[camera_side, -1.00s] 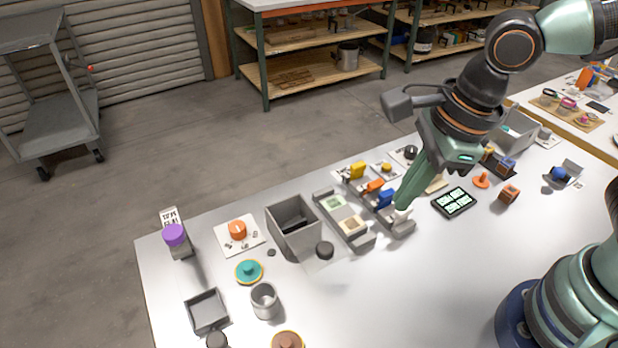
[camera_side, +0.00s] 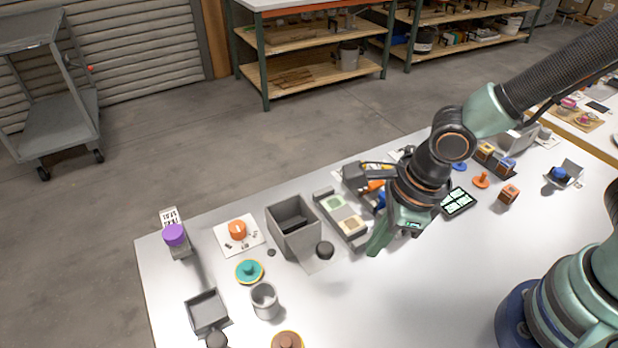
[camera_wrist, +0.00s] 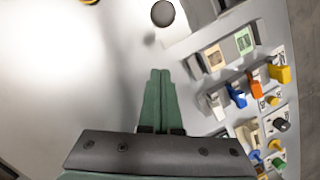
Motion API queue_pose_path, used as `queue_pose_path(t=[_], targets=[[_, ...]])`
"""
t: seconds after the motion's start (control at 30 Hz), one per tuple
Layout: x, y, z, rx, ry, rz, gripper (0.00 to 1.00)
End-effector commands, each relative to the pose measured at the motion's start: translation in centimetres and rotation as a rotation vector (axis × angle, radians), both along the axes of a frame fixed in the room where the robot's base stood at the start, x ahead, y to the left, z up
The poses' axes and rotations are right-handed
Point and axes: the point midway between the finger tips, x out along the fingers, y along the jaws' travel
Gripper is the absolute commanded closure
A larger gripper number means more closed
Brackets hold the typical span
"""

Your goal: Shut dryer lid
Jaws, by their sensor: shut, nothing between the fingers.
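The likely dryer is a grey open-topped box (camera_side: 283,238) with a dark inside, left of centre on the table in the side view. A dark round knob (camera_side: 325,249) stands at its front right on a pale flat panel (camera_side: 318,266), which may be the open lid; how it joins the box is unclear. The knob (camera_wrist: 163,13) also shows at the top of the wrist view. My gripper (camera_side: 376,246) is shut and empty above the table, to the right of the knob and apart from it. Its fingertips (camera_wrist: 160,72) are together in the wrist view.
A grey tray with a green and a beige pad (camera_side: 333,203) lies between the box and my gripper. An orange knob on a white plate (camera_side: 237,230), a teal lid (camera_side: 249,271) and a metal cup (camera_side: 264,300) stand left.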

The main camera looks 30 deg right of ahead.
Motion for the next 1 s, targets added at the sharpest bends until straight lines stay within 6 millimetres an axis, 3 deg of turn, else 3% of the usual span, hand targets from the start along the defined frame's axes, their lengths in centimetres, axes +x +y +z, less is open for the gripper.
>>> queue_pose_path(t=[0.03,0.4,0.83,1.0], targets=[[0.0,0.1,-0.7,-0.003,0.004,0.001,1.0],[2.2,3.3,-0.5,0.009,0.002,0.003,1.0],[2.5,3.5,-0.5,0.008,0.002,0.001,1.0],[4.9,3.5,-0.5,-0.001,-0.001,-0.003,1.0]])
